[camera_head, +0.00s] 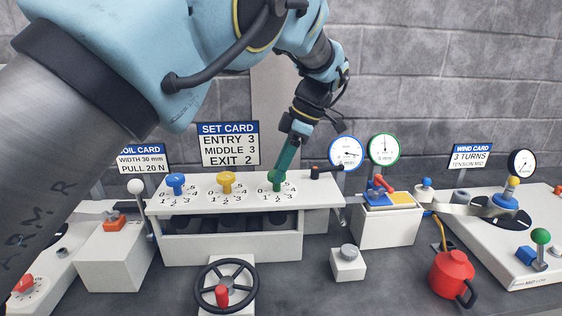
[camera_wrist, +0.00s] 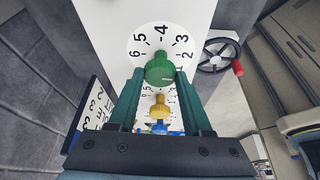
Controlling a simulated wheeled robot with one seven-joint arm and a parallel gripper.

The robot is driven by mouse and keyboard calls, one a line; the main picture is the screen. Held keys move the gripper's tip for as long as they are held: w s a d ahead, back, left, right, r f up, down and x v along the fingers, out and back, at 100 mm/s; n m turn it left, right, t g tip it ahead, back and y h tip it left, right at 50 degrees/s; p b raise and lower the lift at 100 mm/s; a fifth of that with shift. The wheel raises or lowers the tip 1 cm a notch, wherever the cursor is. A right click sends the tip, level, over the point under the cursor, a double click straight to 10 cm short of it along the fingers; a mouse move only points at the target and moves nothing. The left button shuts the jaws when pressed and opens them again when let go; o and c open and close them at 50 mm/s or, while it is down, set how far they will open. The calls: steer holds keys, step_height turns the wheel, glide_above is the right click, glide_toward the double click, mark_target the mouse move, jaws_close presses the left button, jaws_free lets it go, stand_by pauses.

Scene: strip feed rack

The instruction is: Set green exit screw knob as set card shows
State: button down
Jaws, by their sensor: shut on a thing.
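The green exit screw knob (camera_wrist: 159,70) stands on a round white number dial on top of the white rack. My gripper (camera_wrist: 160,75) has its two green fingers on either side of it, shut on it. In the head view the fingers come down onto the green knob (camera_head: 277,180) from above. The pointer on the knob is too small to read. The set card (camera_head: 229,144) reads entry 3, middle 3, exit 2. The yellow middle knob (camera_head: 226,182) and blue entry knob (camera_head: 176,183) stand to the left.
A black peg (camera_head: 315,172) stands right of the green knob. Two round gauges, one blue-rimmed (camera_head: 346,152) and one green-rimmed (camera_head: 384,148), are behind on the right. A black handwheel (camera_head: 226,262) is in front of the rack. A red can (camera_head: 451,274) stands at right.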

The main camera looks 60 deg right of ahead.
steer(key=shift+n, duration=0.4)
steer(key=shift+c, duration=1.7)
jaws_free()
steer(key=b+v, duration=0.1)
steer(key=v, duration=0.9)
steer(key=shift+d+r, duration=0.25)
steer(key=shift+r, duration=0.15)
